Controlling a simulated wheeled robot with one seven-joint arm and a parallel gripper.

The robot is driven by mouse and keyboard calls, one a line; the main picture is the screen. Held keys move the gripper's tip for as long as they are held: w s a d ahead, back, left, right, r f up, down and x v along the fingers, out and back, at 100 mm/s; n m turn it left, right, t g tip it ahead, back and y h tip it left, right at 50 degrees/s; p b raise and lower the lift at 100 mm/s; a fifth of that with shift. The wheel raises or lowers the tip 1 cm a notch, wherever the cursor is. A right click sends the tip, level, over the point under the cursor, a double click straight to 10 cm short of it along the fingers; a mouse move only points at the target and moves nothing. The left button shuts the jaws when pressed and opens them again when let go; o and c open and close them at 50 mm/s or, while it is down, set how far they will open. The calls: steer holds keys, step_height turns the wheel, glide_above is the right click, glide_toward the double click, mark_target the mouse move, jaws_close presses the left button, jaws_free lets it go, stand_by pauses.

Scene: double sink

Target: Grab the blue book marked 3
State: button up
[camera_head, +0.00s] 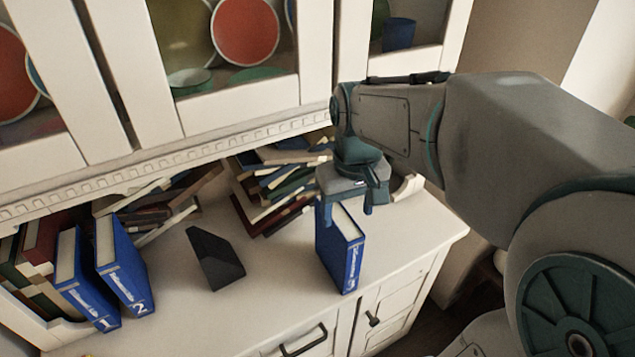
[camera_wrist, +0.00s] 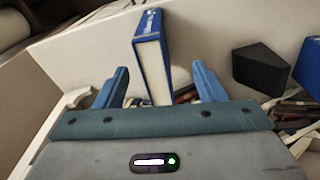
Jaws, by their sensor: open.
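The blue book (camera_head: 340,258) at the right of the cabinet top stands upright. Its number is too small to read clearly; the other two blue books read 1 and 2. My gripper (camera_head: 345,207) is open above the top end of this book, with fingers on either side. In the wrist view, the same book (camera_wrist: 152,58) stands between the open fingers of my gripper (camera_wrist: 160,78), with gaps at both sides. The parts nearest the palm are hidden.
Blue books marked 1 (camera_head: 85,280) and 2 (camera_head: 124,264) lean at the left. A black wedge-shaped bookend (camera_head: 215,258) stands between them and the right book. Piled books (camera_head: 270,190) lie behind, under the overhanging glass-door cabinet (camera_head: 235,112). The white top (camera_head: 270,300) is clear in front.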

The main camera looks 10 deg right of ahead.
mark_target(337, 244)
steer(key=shift+n+g, duration=0.5)
steer(key=shift+n, duration=0.1)
steer(key=w, duration=0.4)
steer(key=w+r, duration=0.1)
steer(key=w, duration=0.1)
steer(key=shift+d, duration=0.1)
steer(key=shift+w+f, duration=0.15)
steer(key=shift+f, duration=0.05)
step_height(337, 244, down, 13)
steer(key=shift+f+p, duration=0.1)
steer(key=shift+p, duration=0.2)
jaws_close()
